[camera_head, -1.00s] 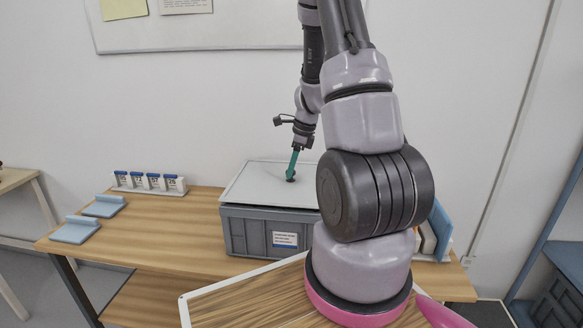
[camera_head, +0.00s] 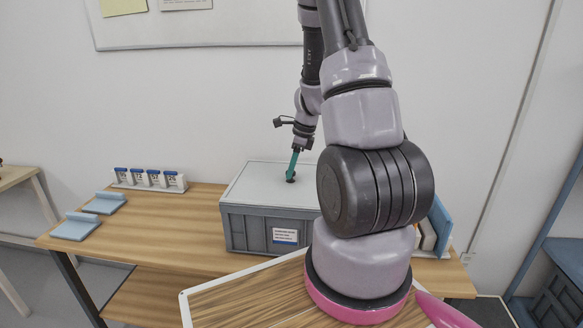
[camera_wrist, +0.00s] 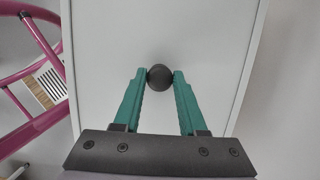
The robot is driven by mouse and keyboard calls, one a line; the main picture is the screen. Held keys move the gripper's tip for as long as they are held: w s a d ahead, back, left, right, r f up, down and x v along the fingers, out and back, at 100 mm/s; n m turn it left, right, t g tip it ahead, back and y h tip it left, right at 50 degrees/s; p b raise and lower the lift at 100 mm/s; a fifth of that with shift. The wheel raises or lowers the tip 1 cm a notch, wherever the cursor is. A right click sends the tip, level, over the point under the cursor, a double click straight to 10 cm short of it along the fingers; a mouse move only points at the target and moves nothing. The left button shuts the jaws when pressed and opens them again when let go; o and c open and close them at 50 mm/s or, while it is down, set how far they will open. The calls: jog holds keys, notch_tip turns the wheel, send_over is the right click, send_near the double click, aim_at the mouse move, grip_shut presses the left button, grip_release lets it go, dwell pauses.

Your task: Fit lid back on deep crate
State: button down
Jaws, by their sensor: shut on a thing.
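The deep grey crate (camera_head: 252,233) stands on the wooden table, with a label on its front. The light grey lid (camera_head: 252,183) lies across the crate's top; in the head view it appears level and lined up with the rim. Its right part is hidden behind my arm. My gripper (camera_head: 291,177) is over the lid with its green fingers pointing down. In the wrist view the fingers (camera_wrist: 160,78) are shut on the lid's dark round knob (camera_wrist: 161,77), and the flat lid (camera_wrist: 110,60) fills the middle of the view.
The wooden table (camera_head: 150,225) is clear left of the crate. Two blue pieces (camera_head: 75,227) lie at its left end, and a row of white-and-blue labelled holders (camera_head: 150,179) stands at the back. A blue upright item (camera_head: 440,225) stands right of my arm.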

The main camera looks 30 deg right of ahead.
aim_at(300, 180)
jog(key=shift+c, duration=1.9)
grip_release()
jog(key=v, duration=1.1)
jog(key=s+a+r+n+t, duration=0.2)
jog(key=s+a+r+n, duration=0.6)
jog(key=s+r+n, duration=0.1)
jog(key=s+a+r+n+t, duration=0.3)
jog(key=s+a+r+n, duration=0.5)
jog(key=r+n, duration=0.3)
notch_tip(300, 180, up, 2)
jog(key=shift+s+r+n+h, duration=0.2)
jog(key=shift+s+n+h, duration=0.1)
jog(key=shift+s+n, duration=0.15)
